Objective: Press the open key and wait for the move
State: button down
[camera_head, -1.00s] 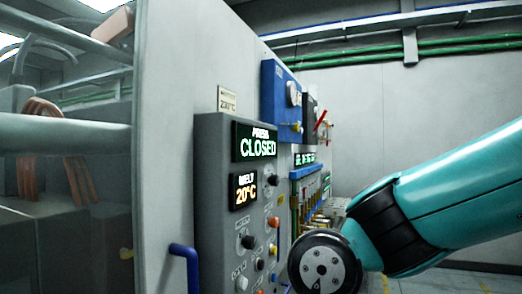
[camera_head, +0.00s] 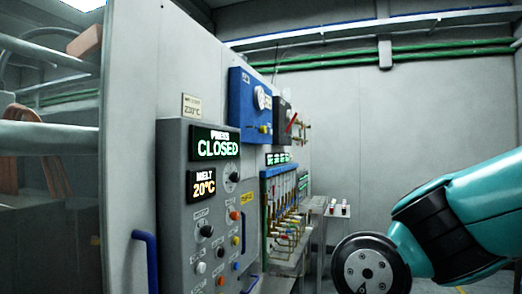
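A grey control panel (camera_head: 177,225) stands on the left on a pale cabinet wall. Its upper display (camera_head: 217,143) reads PRESS CLOSED in green. A lower display (camera_head: 202,185) reads MELT 20°C.
A blue handle (camera_head: 148,262) sticks out left of the panel. Behind the panel are a blue box (camera_head: 243,100) with a gauge and a blue-framed rack (camera_head: 266,200) with brass fittings. A small table (camera_head: 338,213) stands further back. Clear space lies between panel and arm.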

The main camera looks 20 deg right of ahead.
aim_at(201, 266)
jog(key=z, duration=1.6)
jog(key=i, duration=1.1)
jog(key=u, duration=2.2)
